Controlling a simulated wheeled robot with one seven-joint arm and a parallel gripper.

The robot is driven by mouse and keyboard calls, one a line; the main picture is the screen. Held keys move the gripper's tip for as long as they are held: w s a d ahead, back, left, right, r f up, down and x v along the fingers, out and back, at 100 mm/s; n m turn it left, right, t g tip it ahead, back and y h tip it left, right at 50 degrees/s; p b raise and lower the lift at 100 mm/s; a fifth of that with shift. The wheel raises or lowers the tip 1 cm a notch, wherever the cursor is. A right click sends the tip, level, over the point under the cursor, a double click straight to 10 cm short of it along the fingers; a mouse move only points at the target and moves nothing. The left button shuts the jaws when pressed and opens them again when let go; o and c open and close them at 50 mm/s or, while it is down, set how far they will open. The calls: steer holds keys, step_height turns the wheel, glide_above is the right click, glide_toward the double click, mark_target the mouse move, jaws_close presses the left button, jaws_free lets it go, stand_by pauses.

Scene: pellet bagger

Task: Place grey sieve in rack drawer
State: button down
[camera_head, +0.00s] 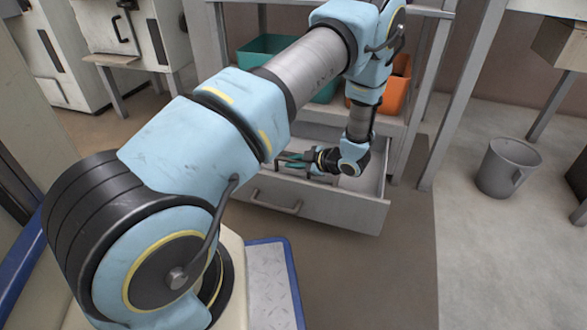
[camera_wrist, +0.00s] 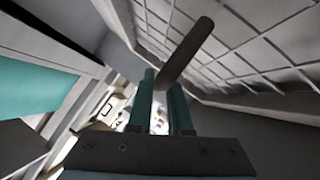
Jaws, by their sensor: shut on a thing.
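The rack drawer (camera_head: 325,205) is pulled open low in the metal rack. My gripper (camera_head: 291,160) is low over the drawer's open inside, with its teal fingers pointing left. In the wrist view my gripper (camera_wrist: 161,88) is shut on a dark grey rod, which looks like the handle of the grey sieve (camera_wrist: 187,50). The rod slants up and right from between the fingers. A grey surface with pale grid lines fills the upper right there; I cannot tell whether it is the sieve's mesh. In the head view the sieve cannot be made out clearly, and my wrist hides part of the drawer.
A teal bin (camera_head: 262,50) and an orange bin (camera_head: 396,88) sit on the rack shelf above the drawer. A rack leg (camera_head: 452,110) stands to the right. A grey bucket (camera_head: 508,166) stands on the floor farther right. The floor in front of the drawer is clear.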

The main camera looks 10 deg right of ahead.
steer(key=shift+f, duration=0.5)
steer(key=shift+f, duration=0.15)
steer(key=c, duration=0.8)
jaws_free()
steer(key=shift+c, duration=0.2)
steer(key=shift+r, duration=0.2)
steer(key=shift+s+d+r, duration=0.2)
steer(key=shift+d, duration=0.05)
steer(key=p+v, duration=0.4)
steer(key=v, duration=0.7)
steer(key=shift+s+p, duration=0.1)
steer(key=shift+p, duration=0.3)
